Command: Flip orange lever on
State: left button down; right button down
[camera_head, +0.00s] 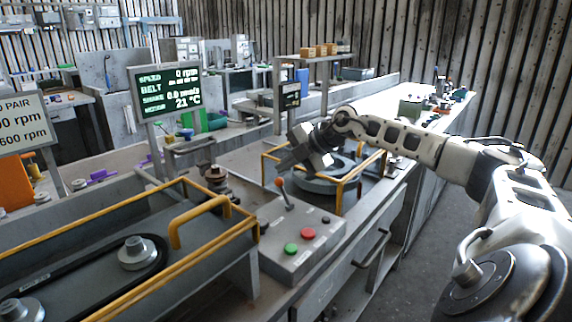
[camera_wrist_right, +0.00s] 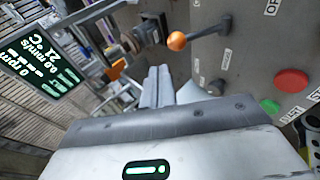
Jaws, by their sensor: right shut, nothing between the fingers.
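The orange lever (camera_head: 279,183) is a thin dark rod with an orange ball knob, standing on a grey control box (camera_head: 318,240). In the head view it leans up and to the left. In the right wrist view the orange knob (camera_wrist_right: 177,41) is beyond the fingertips and a little to the right, with its rod running right to a slotted plate. My right gripper (camera_head: 284,163) is shut and empty, just above and behind the knob in the head view. A gap shows between its fingers (camera_wrist_right: 158,72) and the knob in the wrist view. My left gripper is not in view.
A green button (camera_head: 291,249) and a red button (camera_head: 308,233) sit on the box in front of the lever. Yellow guard rails (camera_head: 346,180) stand behind it and to the left. A display screen (camera_head: 168,88) stands at the back left.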

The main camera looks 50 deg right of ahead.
jog(key=s+r+p, duration=0.1)
jog(key=s+r, duration=0.2)
jog(key=r, duration=0.9)
jog(key=shift+s+r, duration=0.25)
jog(key=shift+s, duration=0.15)
